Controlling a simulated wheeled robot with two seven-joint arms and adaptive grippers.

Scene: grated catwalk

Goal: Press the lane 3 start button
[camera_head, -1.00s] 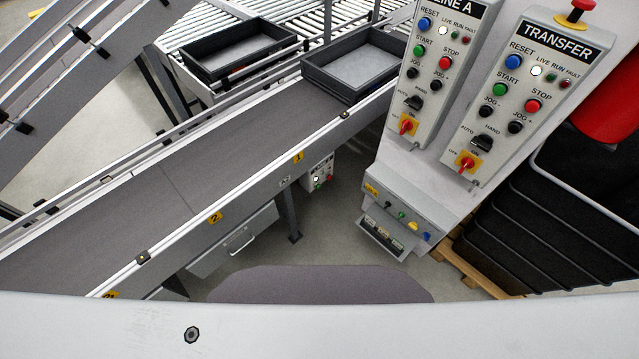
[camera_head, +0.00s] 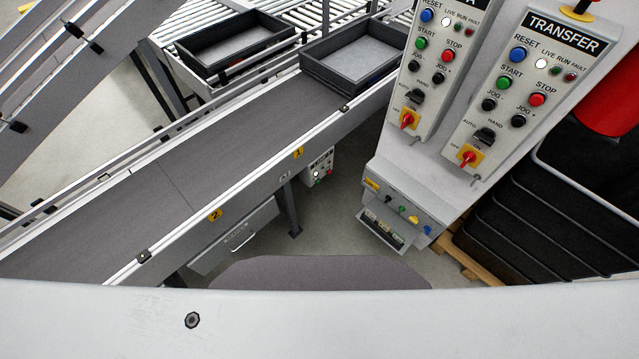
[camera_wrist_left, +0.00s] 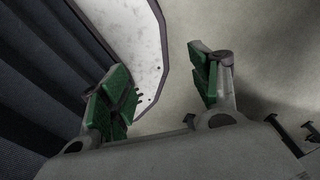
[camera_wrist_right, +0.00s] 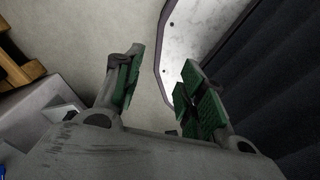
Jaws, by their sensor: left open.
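No button labelled lane 3 can be made out. A small button box (camera_head: 319,170) hangs under the conveyor near yellow plate 1 (camera_head: 298,153); its labels are too small to read. Plate 2 (camera_head: 215,215) is further left on the conveyor's side. The TRANSFER panel (camera_head: 475,140) has a green START button (camera_head: 503,83). The panel left of it, its title cut off, has a green START button (camera_head: 421,43) too. My left gripper (camera_wrist_left: 158,62) is open and empty in its wrist view. My right gripper (camera_wrist_right: 163,60) is open and empty in its wrist view. Neither shows in the head view.
The grey belt conveyor (camera_head: 150,200) runs from lower left to upper right. A grey tray (camera_head: 318,70) sits at its far end. Black crates (camera_head: 540,215) on a wooden pallet (camera_head: 470,264) stand at the right. Some floor (camera_head: 330,220) is open between conveyor and panels.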

